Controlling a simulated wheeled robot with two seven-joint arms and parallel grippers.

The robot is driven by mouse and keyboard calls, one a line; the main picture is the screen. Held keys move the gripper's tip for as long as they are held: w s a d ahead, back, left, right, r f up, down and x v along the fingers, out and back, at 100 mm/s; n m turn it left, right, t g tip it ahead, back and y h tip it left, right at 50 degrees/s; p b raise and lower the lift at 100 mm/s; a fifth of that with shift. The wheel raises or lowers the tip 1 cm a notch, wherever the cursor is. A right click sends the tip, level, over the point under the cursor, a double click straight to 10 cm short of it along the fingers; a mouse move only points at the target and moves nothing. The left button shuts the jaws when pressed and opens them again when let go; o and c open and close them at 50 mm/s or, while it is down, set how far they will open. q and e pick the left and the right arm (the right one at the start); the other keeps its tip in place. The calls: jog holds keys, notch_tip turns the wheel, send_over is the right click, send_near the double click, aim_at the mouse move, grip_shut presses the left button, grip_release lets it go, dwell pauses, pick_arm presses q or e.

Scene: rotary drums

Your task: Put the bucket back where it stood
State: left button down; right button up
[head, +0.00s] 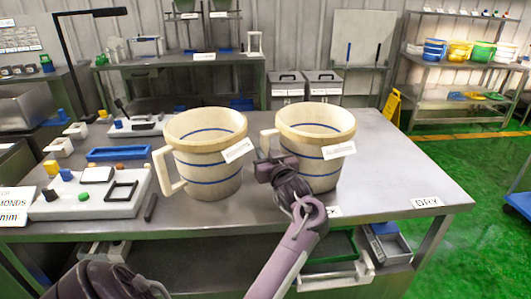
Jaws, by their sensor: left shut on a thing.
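Two cream buckets with blue bands and tan rims are side by side at the grey table (380,190). The left bucket (212,172) stands upright on it, its handle to the left and a white tag on its rim. The right bucket (318,172) is also upright, with a white tag and its handle to the left. My left gripper (275,168) is shut on the right bucket's handle, whose lower part it hides. I cannot tell whether this bucket touches the table. My right gripper is not in view.
A "DRY" label (427,202) lies at the table's right; another white label (334,211) is partly hidden by my arm. The right side of the table is clear. A white control box (92,192) and a blue tray (118,154) occupy the left.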

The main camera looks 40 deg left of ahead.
pick_arm(q)
jog(key=shift+f, duration=0.25)
jog(key=shift+c, duration=1)
grip_release()
jog(key=shift+p+v, duration=1.05)
jog(key=shift+v, duration=1.1)
jog(key=p+v, duration=0.1)
jog(key=v, duration=0.3)
jog(key=shift+s+d+p, duration=0.2)
jog(key=shift+d+p, duration=0.15)
jog(key=shift+p, duration=0.05)
